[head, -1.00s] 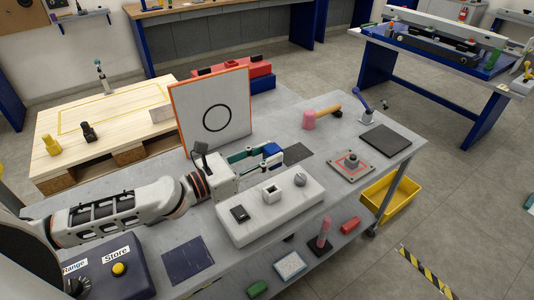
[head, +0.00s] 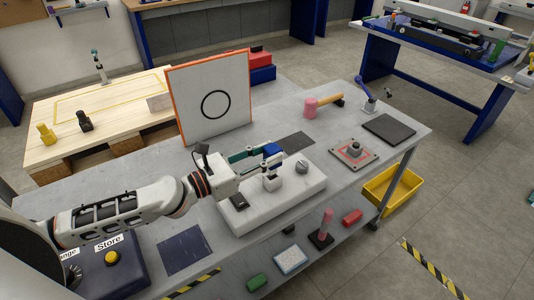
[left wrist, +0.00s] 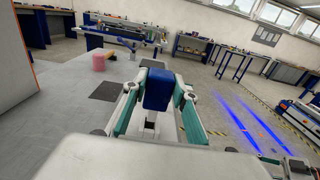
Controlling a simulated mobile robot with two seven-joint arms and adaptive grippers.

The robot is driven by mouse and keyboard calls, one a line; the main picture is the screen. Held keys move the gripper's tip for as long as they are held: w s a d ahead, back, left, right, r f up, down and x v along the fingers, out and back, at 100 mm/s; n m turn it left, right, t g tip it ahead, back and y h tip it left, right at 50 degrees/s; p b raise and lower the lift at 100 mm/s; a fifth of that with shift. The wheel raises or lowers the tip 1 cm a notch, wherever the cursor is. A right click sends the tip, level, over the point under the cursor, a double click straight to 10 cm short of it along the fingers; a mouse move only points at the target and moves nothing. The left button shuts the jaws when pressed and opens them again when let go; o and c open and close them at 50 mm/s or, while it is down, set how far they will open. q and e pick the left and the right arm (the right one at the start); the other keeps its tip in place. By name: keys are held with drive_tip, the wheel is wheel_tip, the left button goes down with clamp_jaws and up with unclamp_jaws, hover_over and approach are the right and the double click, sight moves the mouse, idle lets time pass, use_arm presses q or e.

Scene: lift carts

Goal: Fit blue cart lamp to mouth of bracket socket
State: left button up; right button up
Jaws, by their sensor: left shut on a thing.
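The blue cart lamp (head: 272,150) is held between the fingers of my left gripper (head: 268,158), which is shut on it. In the left wrist view the lamp (left wrist: 158,88) stands between the teal-sided fingers (left wrist: 156,100). The pale bracket socket (head: 272,184) is on the white block (head: 300,197), right below the lamp. The lamp and fingers cover the socket's mouth in the head view. I cannot tell whether lamp and socket touch. My right gripper is not in view.
On the white block are a dark rectangular piece (head: 238,201) and a grey round knob (head: 302,167). An orange-edged panel (head: 192,105) stands behind my left arm. A pink-headed mallet (head: 311,107) and a red-bordered plate (head: 354,153) lie farther right.

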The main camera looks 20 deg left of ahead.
use_arm(q)
drive_tip(key=shift+f, duration=0.1)
idle(0.3)
drive_tip(key=shift+f+b, duration=0.25)
drive_tip(key=shift+b, duration=0.1)
drive_tip(key=shift+f, duration=0.15)
drive_tip(key=shift+f+b, duration=0.3)
drive_tip(key=shift+b, duration=0.05)
drive_tip(key=shift+f+b, duration=0.55)
drive_tip(key=shift+f, duration=0.15)
drive_tip(key=shift+f+b, duration=0.6)
drive_tip(key=shift+f, duration=0.15)
drive_tip(key=o, duration=1.7)
